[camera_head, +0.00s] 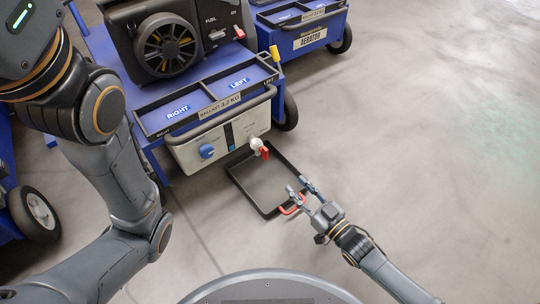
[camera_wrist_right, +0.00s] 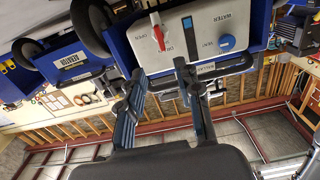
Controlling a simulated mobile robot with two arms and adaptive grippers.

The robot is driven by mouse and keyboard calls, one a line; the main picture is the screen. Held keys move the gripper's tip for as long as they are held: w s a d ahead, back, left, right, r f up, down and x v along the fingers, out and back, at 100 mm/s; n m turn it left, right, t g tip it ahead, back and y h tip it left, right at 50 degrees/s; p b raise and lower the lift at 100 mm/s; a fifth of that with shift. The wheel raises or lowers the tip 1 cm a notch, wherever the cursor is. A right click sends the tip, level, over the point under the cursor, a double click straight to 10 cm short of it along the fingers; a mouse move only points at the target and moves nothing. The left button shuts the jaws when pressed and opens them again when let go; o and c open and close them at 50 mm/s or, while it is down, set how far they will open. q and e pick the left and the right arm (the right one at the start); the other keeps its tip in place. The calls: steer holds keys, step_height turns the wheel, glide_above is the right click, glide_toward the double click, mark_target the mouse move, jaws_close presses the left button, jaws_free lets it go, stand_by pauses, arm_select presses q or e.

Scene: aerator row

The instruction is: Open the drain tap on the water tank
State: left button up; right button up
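The water tank (camera_head: 186,155) is a pale box with a blue cap, low on the front of the blue machine. Its drain tap (camera_head: 257,144) is a white fitting with a red lever (camera_head: 265,153) at the tank's lower right. In the wrist view the red lever (camera_wrist_right: 160,34) lies beyond my fingertips, on the tank's pale face (camera_wrist_right: 193,37). My right gripper (camera_head: 302,188) is open, to the lower right of the tap and apart from it. Its fingers (camera_wrist_right: 157,76) are spread with nothing between them in the wrist view. My left gripper is out of view; only its arm shows.
A handle bar (camera_head: 222,118) crosses above the tank. Another blue machine (camera_head: 309,38) stands behind. Floor on the right is clear.

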mark_target(267, 155)
steer(key=b+x, duration=0.8)
steer(key=x, duration=0.4)
steer(key=shift+w+a+f, duration=0.1)
steer(key=shift+w+a, duration=0.05)
steer(key=shift+w, duration=0.1)
steer(key=shift+w+a, duration=0.3)
steer(key=shift+w, duration=0.1)
jaws_close()
